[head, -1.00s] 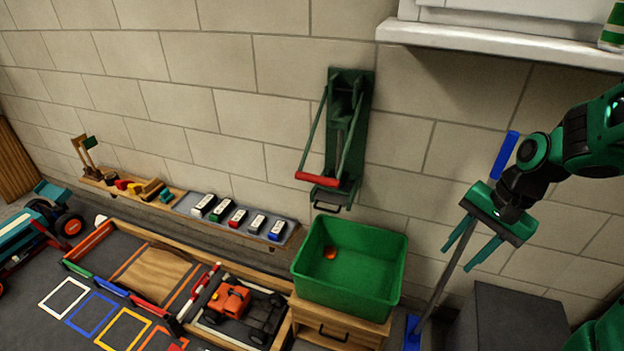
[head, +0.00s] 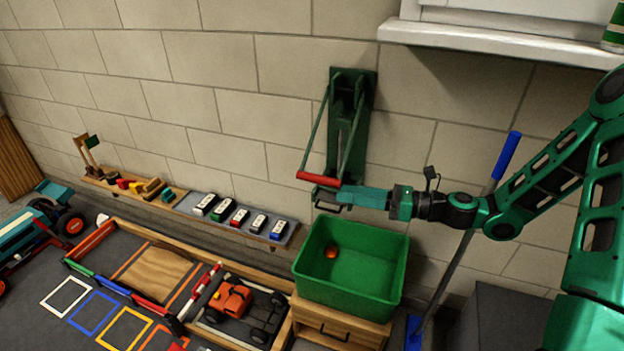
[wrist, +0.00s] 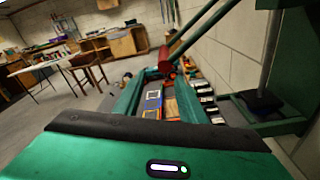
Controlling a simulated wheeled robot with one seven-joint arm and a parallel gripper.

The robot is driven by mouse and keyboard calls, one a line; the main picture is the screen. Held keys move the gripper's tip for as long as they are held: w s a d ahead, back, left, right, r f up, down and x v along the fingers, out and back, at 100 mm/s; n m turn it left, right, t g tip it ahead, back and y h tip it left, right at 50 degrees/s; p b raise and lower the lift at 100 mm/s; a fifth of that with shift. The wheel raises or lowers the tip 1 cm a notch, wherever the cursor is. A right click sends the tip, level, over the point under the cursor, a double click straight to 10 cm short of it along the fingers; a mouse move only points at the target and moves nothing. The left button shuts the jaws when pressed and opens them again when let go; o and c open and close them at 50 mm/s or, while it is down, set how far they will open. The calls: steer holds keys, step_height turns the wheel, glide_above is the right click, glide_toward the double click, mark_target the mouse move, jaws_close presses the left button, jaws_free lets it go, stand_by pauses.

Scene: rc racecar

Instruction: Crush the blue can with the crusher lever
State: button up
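The green crusher (head: 352,110) is mounted on the wall, with two lever arms running down to a red handle (head: 319,178). My gripper (head: 345,196) is at the crusher's lower end, close to the handle. In the wrist view, my gripper's two fingers (wrist: 160,98) are apart with floor showing between them. The red handle (wrist: 165,57) is just past the fingertips there; contact cannot be told. No blue can is clearly visible. A dark bluish shape (wrist: 258,102) sits inside the crusher in the wrist view, but I cannot tell what it is.
A green bin (head: 350,285) holding a small orange-red object (head: 331,252) stands on a wooden drawer box (head: 335,325) below the crusher. A blue-handled pole (head: 507,155) leans at the right, behind my arm. A white shelf (head: 500,42) juts out above.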

mark_target(302, 176)
steer(key=shift+m+t+y, duration=0.3)
steer(key=shift+m+t, duration=0.1)
steer(key=shift+m, duration=0.2)
steer(key=x, duration=0.7)
steer(key=r+x, duration=0.1)
steer(key=x, duration=0.3)
steer(key=shift+w, duration=0.45)
steer(key=shift+c, duration=0.2)
